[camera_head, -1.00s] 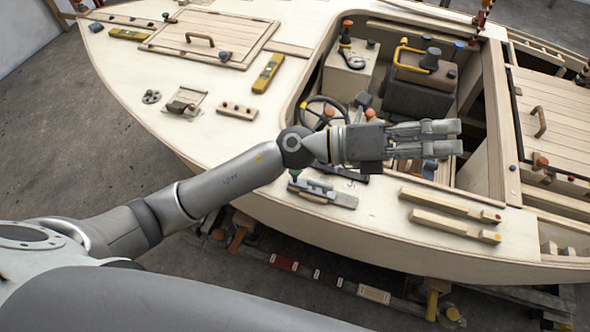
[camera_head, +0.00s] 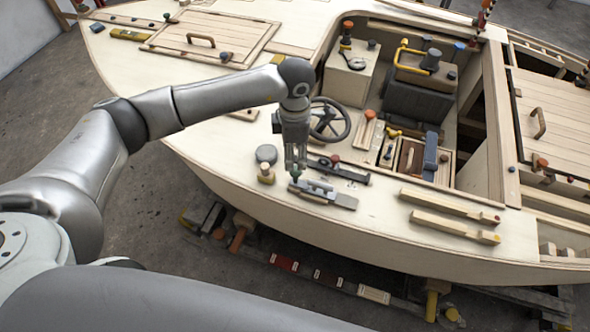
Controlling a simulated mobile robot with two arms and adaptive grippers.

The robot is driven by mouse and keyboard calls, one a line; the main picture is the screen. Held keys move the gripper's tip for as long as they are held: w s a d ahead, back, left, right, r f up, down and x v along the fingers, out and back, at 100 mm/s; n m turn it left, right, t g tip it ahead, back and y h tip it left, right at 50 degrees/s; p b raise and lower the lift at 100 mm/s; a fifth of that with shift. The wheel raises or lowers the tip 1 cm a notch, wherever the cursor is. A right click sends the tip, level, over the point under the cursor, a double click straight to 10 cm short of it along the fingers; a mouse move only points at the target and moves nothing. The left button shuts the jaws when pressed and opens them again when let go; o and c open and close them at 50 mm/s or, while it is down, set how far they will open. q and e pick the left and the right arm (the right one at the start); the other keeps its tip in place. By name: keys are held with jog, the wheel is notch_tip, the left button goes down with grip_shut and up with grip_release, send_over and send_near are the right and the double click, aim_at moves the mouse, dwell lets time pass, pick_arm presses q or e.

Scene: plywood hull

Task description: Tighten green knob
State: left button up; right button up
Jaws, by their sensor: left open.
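The small green knob (camera_head: 294,178) shows just below my left gripper (camera_head: 295,169). It is at the left end of a grey metal fixture (camera_head: 325,194) on the pale plywood deck near the hull's front edge. My left gripper points straight down, with its open fingers at or just above the knob. The fingers hide part of the knob, and I cannot tell whether they touch it. My right gripper is not in view.
A dark bar tool with a red knob (camera_head: 336,161) lies just behind the fixture. Two wooden bars (camera_head: 450,205) lie to the right.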

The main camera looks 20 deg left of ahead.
aim_at(295, 170)
pick_arm(q)
notch_tip(295, 170, down, 9)
jog(key=shift+f+p, duration=0.1)
jog(key=shift+p, duration=1)
jog(key=shift+c, duration=0.3)
